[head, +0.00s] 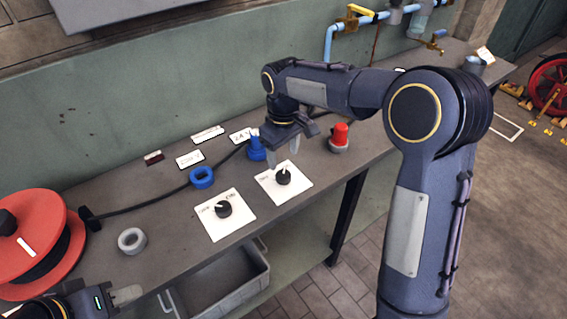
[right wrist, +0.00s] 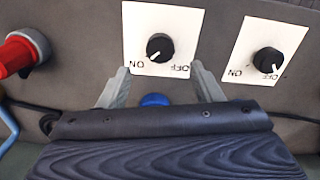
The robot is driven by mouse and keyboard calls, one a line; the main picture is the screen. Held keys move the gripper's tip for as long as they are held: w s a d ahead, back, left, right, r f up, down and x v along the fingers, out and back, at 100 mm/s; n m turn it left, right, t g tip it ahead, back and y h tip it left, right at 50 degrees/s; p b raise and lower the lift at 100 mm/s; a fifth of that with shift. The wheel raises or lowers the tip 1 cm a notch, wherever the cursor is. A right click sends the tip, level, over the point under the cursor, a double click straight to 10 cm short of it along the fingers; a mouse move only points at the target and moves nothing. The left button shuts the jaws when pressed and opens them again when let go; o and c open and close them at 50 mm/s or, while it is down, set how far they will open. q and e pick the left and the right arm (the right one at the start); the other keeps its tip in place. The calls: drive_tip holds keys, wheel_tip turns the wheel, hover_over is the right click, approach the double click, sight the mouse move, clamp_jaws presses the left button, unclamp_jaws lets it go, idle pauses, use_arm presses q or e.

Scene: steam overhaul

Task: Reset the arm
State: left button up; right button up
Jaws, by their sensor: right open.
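My right gripper (head: 282,152) hangs over the bench, fingers pointing down and apart, just above and behind the right-hand dial plate (head: 269,187). In the right wrist view my right gripper (right wrist: 161,86) is open with nothing between its fingertips. Beyond them is that plate's black knob (right wrist: 160,47), its white mark towards ON. The other black knob (right wrist: 269,60) has its mark towards OFF; its plate (head: 240,222) lies to the left in the head view. My left gripper (head: 125,294) is at the bottom left, partly cut off; its jaw opening is unclear.
A blue fitting (head: 257,150) stands behind the right gripper, and a red-topped part (head: 340,134) to its right. A blue ring (head: 202,178), grey ring (head: 132,241) and red cable reel (head: 35,240) lie leftward. A grey crate (head: 225,290) sits below the bench (head: 175,240).

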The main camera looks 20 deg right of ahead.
drive_tip(key=shift+r, duration=0.55)
drive_tip(key=shift+s+d+r, duration=0.1)
drive_tip(key=shift+d, duration=0.05)
drive_tip(key=s+d+r+m+t+y, duration=0.2)
drive_tip(key=s+d+r+m, duration=0.15)
drive_tip(key=s, duration=0.65)
drive_tip(key=s+d+r+m+t+y, duration=0.2)
drive_tip(key=s+d, duration=0.2)
drive_tip(key=s, duration=0.7)
drive_tip(key=s+a+f+m+t, duration=0.1)
drive_tip(key=s+a+f+m, duration=0.1)
drive_tip(key=s, duration=0.4)
drive_tip(key=shift+s+f+t, duration=0.3)
drive_tip(key=shift+s+f, duration=0.1)
drive_tip(key=shift+f, duration=0.4)
